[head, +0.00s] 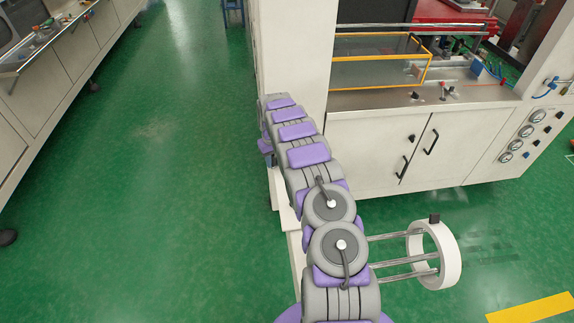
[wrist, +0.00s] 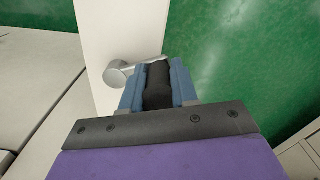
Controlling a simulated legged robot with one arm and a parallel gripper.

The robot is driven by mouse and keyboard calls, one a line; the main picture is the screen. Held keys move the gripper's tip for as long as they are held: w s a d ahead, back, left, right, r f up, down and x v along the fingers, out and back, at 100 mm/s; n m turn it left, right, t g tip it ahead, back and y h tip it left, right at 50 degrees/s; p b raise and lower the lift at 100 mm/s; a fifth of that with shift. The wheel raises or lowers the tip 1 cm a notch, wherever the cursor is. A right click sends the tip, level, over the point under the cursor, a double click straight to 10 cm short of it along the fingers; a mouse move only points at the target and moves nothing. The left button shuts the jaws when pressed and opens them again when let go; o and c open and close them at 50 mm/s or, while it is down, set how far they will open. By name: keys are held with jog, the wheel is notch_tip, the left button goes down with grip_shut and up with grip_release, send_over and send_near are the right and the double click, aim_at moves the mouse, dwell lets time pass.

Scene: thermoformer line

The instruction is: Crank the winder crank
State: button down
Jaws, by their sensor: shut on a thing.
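The winder crank (wrist: 118,74) shows in the wrist view as a silver hub and short arm against a white upright panel, with a black handle (wrist: 157,85). My gripper (wrist: 160,72) has its two blue fingers on either side of the black handle and is shut on it. In the head view my arm reaches forward to the left side of the white machine. Only a small part of my gripper (head: 266,148) shows there, and the crank is hidden.
The white thermoformer machine (head: 370,150) with cabinet doors stands ahead and right. A white ring (head: 449,255) on metal rods is right of my arm. A long bench (head: 50,85) lies at the left. Green floor (head: 150,200) between is clear.

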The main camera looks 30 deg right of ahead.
jog(key=shift+w+d, duration=0.25)
jog(key=shift+w, duration=0.7)
jog(key=shift+w+d+f, duration=0.1)
jog(key=shift+w+d, duration=0.4)
jog(key=shift+w, duration=0.3)
jog(key=c, duration=0.7)
grip_release()
jog(key=shift+d, duration=0.1)
